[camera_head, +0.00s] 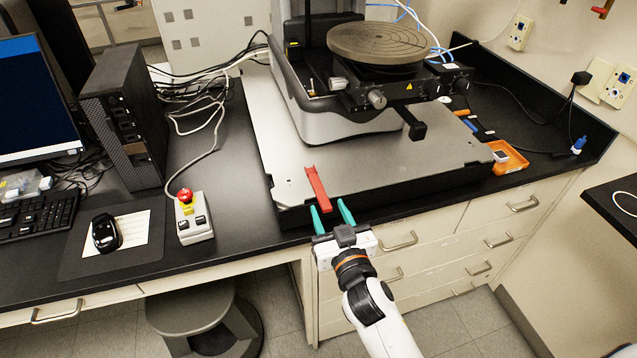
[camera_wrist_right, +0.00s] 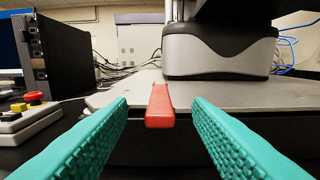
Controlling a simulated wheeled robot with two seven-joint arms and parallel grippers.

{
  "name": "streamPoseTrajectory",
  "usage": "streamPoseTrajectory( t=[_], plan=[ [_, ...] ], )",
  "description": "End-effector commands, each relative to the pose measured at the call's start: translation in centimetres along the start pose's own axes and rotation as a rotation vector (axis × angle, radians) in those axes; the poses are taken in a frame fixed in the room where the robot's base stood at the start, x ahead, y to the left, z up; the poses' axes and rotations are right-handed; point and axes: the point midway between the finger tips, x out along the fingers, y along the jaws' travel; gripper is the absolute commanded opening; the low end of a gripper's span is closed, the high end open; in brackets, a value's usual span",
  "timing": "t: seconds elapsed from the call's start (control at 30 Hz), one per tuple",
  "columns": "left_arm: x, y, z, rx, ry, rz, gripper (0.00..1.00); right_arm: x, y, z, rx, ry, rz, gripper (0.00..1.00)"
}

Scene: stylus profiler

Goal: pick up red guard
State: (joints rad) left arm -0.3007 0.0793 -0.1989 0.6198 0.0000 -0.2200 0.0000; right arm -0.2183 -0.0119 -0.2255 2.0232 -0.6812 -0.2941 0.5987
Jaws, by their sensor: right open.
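The red guard (camera_head: 318,188) is a narrow red bar lying on the front edge of the grey metal plate, its near end reaching out past the edge. In the right wrist view the red guard (camera_wrist_right: 160,106) shows end-on, centred between the teal fingers. My right gripper (camera_head: 332,215) is open and empty, just in front of the guard's near end, with a finger to each side. Its textured fingers (camera_wrist_right: 160,132) stand clear of the guard in the right wrist view. My left gripper is not in view.
The grey plate (camera_head: 380,170) carries the profiler with its round stage (camera_head: 378,42). A control box with a red button (camera_head: 193,217) stands to the left. An orange tray (camera_head: 507,157) lies at the right. A stool (camera_head: 190,306) is below the bench.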

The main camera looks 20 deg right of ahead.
Motion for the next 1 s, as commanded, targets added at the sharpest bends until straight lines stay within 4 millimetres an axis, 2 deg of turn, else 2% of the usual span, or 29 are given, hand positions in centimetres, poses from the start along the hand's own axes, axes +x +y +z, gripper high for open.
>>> streamPoseTrajectory(
  t=[0.13, 0.4, 0.6, 0.7, 1.0],
  plan=[
    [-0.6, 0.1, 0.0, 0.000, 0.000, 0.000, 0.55, 1.7, 0.0, 0.1, -0.001, 0.000, 0.000, 0.45],
    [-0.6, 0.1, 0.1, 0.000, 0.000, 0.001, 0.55, 2.0, 0.0, -0.1, 0.001, 0.000, 0.000, 0.45],
    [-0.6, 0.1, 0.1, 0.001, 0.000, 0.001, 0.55, 2.0, 0.0, -0.1, 0.001, 0.000, 0.000, 0.13],
    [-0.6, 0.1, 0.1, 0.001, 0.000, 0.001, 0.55, 2.0, 0.0, -0.1, 0.001, 0.000, 0.000, 0.00],
    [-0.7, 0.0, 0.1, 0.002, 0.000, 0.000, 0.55, 2.0, 0.0, 0.6, -0.001, -0.003, 0.000, 0.00]
  ],
)
